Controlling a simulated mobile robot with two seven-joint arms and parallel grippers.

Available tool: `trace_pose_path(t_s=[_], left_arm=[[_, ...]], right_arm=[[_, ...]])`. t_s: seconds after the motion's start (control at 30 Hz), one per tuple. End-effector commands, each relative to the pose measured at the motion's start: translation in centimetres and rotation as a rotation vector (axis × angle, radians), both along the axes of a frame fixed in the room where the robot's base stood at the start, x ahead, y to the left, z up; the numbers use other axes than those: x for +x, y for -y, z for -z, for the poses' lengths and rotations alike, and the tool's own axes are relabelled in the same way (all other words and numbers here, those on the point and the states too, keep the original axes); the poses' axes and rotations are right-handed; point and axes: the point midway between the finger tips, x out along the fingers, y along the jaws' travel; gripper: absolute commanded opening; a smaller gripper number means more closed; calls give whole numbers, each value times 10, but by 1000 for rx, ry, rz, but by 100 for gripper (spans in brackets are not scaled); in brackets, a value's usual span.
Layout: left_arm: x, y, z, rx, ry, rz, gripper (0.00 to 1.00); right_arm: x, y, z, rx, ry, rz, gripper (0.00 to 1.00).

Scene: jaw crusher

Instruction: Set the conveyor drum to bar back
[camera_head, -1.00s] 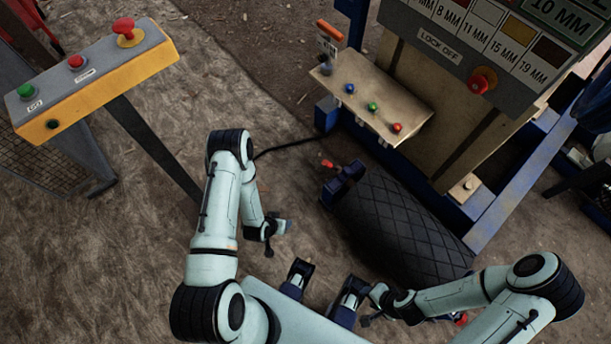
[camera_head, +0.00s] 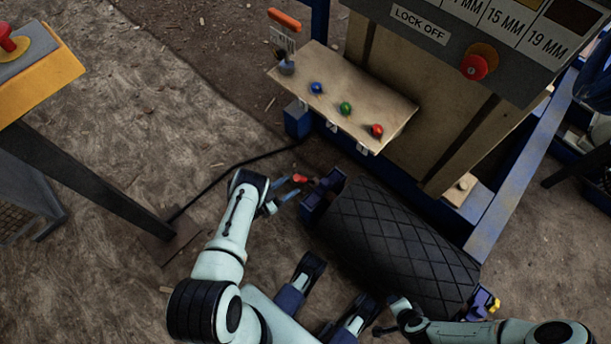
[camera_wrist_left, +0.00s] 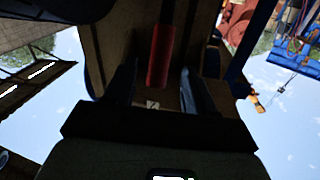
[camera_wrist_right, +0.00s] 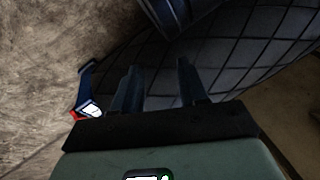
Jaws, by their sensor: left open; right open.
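The conveyor drum (camera_head: 400,245) is black with a diamond pattern and lies slanted in front of the machine. A red handle (camera_head: 300,179) sticks out by the blue bracket (camera_head: 322,195) at its left end. My left gripper (camera_head: 283,191) is open beside this handle. In the left wrist view a red bar (camera_wrist_left: 161,55) appears ahead of and between the open fingers (camera_wrist_left: 157,88); contact cannot be told. My right gripper (camera_head: 384,314) is open near the drum's front side. In the right wrist view the drum (camera_wrist_right: 230,60) lies beyond the open fingers (camera_wrist_right: 155,82).
A sloped panel (camera_head: 330,95) with blue, green and red buttons stands behind the drum. A lock-off box with a red knob (camera_head: 474,67) is above it. A yellow control stand (camera_head: 45,85) is at left. Bare ground lies between; a black cable crosses it.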

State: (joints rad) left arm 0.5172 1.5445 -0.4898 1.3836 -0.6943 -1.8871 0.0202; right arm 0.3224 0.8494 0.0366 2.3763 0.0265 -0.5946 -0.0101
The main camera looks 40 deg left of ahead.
Motion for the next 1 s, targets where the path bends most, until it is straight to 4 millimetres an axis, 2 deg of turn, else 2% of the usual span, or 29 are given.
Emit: trace_pose_path(t_s=[0.03,0.13,0.33,0.5,0.8,0.83,0.97,1.0], left_arm=[[12,4,2,1,2,3,55],[33,9,1,0,2,2,55],[63,17,1,0,0,1,55],[75,20,1,0,0,-1,55],[77,21,0,-1,-1,-2,55],[77,21,0,-1,-1,-2,48],[77,21,0,-1,-1,-1,6],[77,20,0,-1,-1,-1,0]], right_arm=[[4,2,5,-5,9,4,43],[8,5,10,-12,17,10,43],[-10,7,25,-8,-40,11,43],[-16,8,30,-7,-62,12,43],[-18,8,30,-7,-67,13,43],[-18,8,30,-7,-67,13,43],[-18,8,30,-7,-67,13,43],[-17,8,30,-7,-67,13,43]])
